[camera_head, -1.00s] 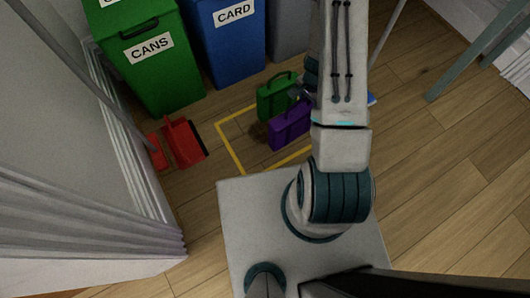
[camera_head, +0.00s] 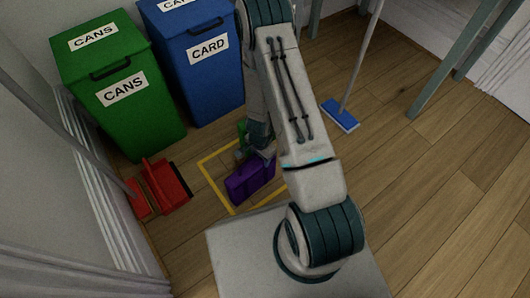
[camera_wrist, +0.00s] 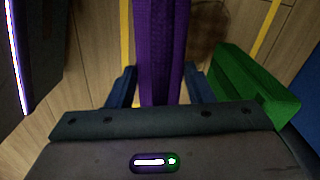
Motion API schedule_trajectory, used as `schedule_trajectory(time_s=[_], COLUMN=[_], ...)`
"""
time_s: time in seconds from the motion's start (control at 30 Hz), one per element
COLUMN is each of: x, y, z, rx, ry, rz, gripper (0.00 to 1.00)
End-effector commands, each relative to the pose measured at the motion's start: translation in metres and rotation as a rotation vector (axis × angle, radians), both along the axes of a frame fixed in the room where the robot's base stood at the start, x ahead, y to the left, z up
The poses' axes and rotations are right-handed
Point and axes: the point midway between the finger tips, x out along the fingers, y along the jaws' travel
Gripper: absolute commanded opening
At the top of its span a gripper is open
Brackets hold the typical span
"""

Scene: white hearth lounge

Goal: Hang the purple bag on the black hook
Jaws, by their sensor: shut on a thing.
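The purple bag (camera_head: 250,182) is a box-like bag near the front corner of a yellow floor outline, in front of my base. My gripper (camera_head: 262,152) reaches down to its top, partly hidden by my arm. In the wrist view the purple bag (camera_wrist: 158,40) runs between the two blue fingers of my gripper (camera_wrist: 160,90), which are shut on it. The frames do not clearly show whether it touches the floor. I see no black hook in either current view.
A green bag (camera_head: 241,130) stands behind the purple one and shows close to the right finger in the wrist view (camera_wrist: 250,88). Green (camera_head: 125,85) and blue (camera_head: 195,60) bins stand at the back left. A red dustpan (camera_head: 165,186) and blue mop head (camera_head: 340,114) are on the floor.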

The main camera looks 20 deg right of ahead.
Motion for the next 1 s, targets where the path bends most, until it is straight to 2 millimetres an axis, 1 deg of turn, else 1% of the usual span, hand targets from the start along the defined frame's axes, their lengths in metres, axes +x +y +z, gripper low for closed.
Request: schedule_trajectory(time_s=[0.03, 0.37, 0.5, 0.53, 0.6, 1.0], x=[0.0002, 0.0002, 0.0001, 0.0002, 0.0001, 0.0000], y=[0.0001, 0.0001, -0.0001, -0.0001, -0.0001, -0.0003], z=[-0.0036, -0.0042, -0.0092, -0.0082, -0.0076, -0.0081], rx=[0.000, 0.000, 0.000, 0.000, 0.000, 0.000], ry=[-0.001, -0.001, 0.000, 0.000, 0.000, 0.000], rz=[0.001, 0.002, 0.001, 0.001, 0.001, 0.001], gripper=[0.08, 0.08, 0.08, 0.52, 0.70, 0.70])
